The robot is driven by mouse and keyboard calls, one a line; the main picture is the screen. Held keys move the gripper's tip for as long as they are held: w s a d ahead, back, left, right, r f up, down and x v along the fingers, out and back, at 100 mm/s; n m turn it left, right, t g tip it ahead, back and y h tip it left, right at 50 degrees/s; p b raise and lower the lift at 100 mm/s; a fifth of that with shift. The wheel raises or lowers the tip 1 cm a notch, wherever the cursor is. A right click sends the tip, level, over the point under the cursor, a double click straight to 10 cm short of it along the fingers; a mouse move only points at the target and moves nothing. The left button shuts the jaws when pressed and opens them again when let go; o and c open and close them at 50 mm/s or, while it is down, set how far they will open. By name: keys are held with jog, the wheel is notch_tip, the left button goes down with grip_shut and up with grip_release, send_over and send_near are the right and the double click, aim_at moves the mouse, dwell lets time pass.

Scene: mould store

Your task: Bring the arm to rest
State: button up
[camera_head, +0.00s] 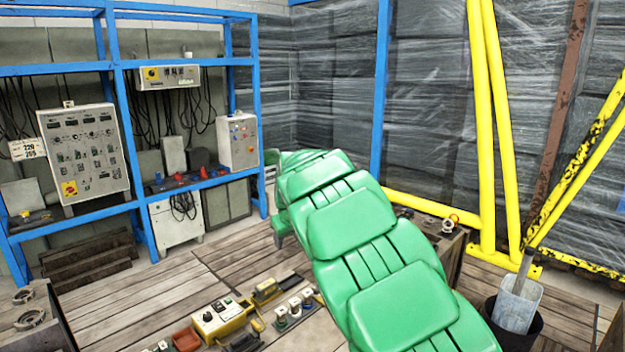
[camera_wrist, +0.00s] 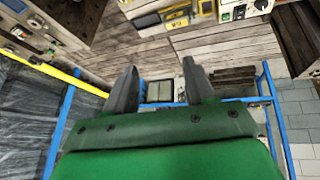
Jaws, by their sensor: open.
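My gripper (camera_wrist: 161,68) shows in the wrist view as two dark fingers on a green body. The fingers are spread apart with nothing between them. Behind the gap are part of the blue rack (camera_wrist: 228,99) and the plank floor, both at a distance. In the head view my green arm reaches from the lower right up toward the middle, over the floor. My fingers cannot be made out in that view.
A blue rack (camera_head: 119,105) with control boxes (camera_head: 84,152) stands at the left. Yellow posts (camera_head: 484,120) and wrapped stacks (camera_head: 427,115) are at the right. A dark bucket (camera_head: 512,335) stands lower right. A low surface with yellow devices (camera_head: 222,318) lies in front.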

jog(key=s+d+r+m+t, duration=0.25)
jog(key=s+d+r, duration=0.65)
jog(key=d+r, duration=0.45)
jog(key=s+d+r+m, duration=0.1)
jog(key=s+d+r, duration=0.2)
jog(key=s, duration=0.3)
jog(key=s+d+r+m, duration=0.1)
jog(key=s+d+r, duration=0.15)
jog(key=s, duration=0.35)
jog(key=s+d+f+g, duration=0.1)
jog(key=s+f+g, duration=0.2)
jog(key=s, duration=0.9)
jog(key=s+d+f+m+g+h, duration=0.1)
jog(key=s+f+g, duration=0.2)
jog(key=s+f, duration=0.6)
jog(key=s+d+f+m+g, duration=0.1)
jog(key=s+f+g, duration=0.2)
jog(key=s, duration=1.3)
notch_tip(320, 180, down, 4)
jog(key=shift+r+g+h, duration=0.15)
jog(key=shift+g+h, duration=0.15)
jog(key=shift+g, duration=0.05)
